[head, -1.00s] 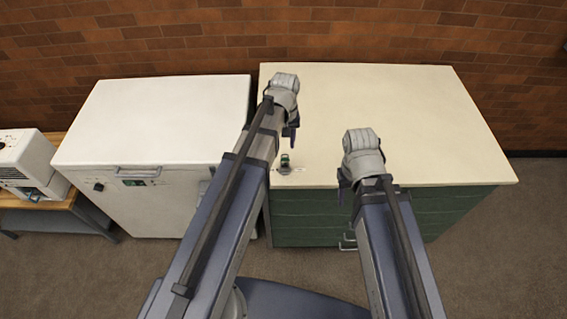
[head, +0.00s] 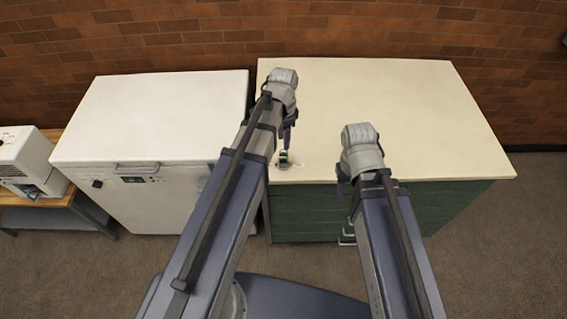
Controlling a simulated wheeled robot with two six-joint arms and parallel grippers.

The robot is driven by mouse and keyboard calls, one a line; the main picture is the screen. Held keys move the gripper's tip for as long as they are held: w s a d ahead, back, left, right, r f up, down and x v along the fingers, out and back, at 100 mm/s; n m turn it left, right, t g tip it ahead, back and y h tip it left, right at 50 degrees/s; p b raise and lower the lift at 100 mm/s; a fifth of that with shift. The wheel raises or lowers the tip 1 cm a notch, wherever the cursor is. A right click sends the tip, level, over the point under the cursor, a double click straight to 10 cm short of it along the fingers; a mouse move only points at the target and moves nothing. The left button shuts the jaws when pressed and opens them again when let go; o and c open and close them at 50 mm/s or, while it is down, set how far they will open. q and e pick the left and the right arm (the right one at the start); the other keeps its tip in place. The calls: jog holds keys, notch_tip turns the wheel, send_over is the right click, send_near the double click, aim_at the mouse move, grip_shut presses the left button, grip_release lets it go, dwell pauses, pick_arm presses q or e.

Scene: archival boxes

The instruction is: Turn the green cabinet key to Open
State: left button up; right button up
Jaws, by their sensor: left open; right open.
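The small green key (head: 283,157) stands on a grey lock near the front left edge of the cream cabinet top (head: 400,120). The cabinet front (head: 305,215) is dark green. My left gripper (head: 287,140) is open, just above and beside the key, with its fingers partly hidden by my arm. I cannot tell whether it touches the key. Small pale marks flank the lock, too small to read. My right gripper (head: 343,187) is open and empty near the cabinet's front edge, right of the key.
A white chest-like appliance (head: 150,120) stands to the left of the cabinet. A smaller white device (head: 25,160) sits on a wooden bench (head: 75,210) at far left. A brick wall (head: 350,30) is behind. Most of the cabinet top is clear.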

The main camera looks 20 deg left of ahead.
aim_at(283, 163)
pick_arm(q)
jog(key=m, duration=0.4)
jog(key=shift+m, duration=0.3)
notch_tip(283, 163, down, 8)
jog(key=b, duration=0.7)
jog(key=shift+r+b, duration=0.1)
jog(key=shift+b, duration=0.3)
jog(key=shift+c, duration=0.3)
grip_shut()
